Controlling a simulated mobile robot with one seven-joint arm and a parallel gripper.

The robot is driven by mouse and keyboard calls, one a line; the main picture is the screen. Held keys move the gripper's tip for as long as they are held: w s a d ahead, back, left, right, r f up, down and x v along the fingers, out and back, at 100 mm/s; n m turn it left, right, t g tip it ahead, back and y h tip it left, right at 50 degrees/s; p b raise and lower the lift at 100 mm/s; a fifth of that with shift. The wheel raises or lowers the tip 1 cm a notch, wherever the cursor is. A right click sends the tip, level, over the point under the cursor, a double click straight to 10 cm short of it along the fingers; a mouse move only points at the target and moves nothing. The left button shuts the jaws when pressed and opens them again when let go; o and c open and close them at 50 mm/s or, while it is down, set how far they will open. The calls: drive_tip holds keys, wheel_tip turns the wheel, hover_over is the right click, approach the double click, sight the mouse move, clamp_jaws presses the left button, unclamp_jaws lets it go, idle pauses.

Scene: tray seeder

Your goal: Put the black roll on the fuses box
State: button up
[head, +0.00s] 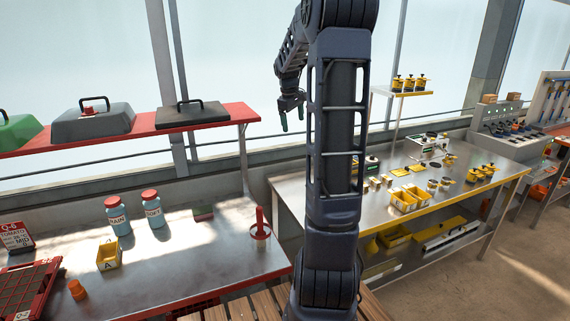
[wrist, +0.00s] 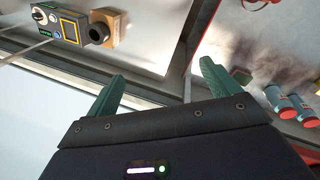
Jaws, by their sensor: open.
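My gripper (head: 292,116) is raised in the air left of my arm's upright link, its green fingers apart and empty. In the wrist view my gripper (wrist: 160,88) is also open, with nothing between the fingers. A black round piece (wrist: 98,33), possibly the black roll, sits against a tan box (wrist: 116,25) beyond the fingers. On the right metal table, small black round pieces (head: 433,184) lie near yellow bins (head: 404,200). No label reads clearly as fuses, so I cannot tell which container is the fuses box. My arm hides part of this table.
The right metal table (head: 470,196) also holds a white-green device (head: 430,144) and yellow-black pieces (head: 482,171). The left table (head: 190,262) holds blue jars (head: 118,216), a yellow bin (head: 109,256) and a red-handled tool (head: 260,226). A red shelf (head: 226,115) runs behind it.

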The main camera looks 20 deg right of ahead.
drive_tip(key=s+a+r+m+t, duration=0.1)
drive_tip(key=s+a+r+m, duration=0.1)
drive_tip(key=s+a, duration=0.55)
drive_tip(key=s+a+r+m+t, duration=0.15)
drive_tip(key=s+a, duration=0.35)
drive_tip(key=s, duration=0.5)
drive_tip(key=s+a+f+m+y, duration=0.1)
drive_tip(key=s+a+f, duration=0.1)
drive_tip(key=s, duration=0.5)
drive_tip(key=s+a+f+m+y, duration=0.1)
drive_tip(key=s+a+f, duration=0.1)
drive_tip(key=s, duration=0.6)
drive_tip(key=shift+s+a+f+t, duration=0.15)
drive_tip(key=shift+s+a+t, duration=0.05)
drive_tip(key=shift+a+t, duration=0.25)
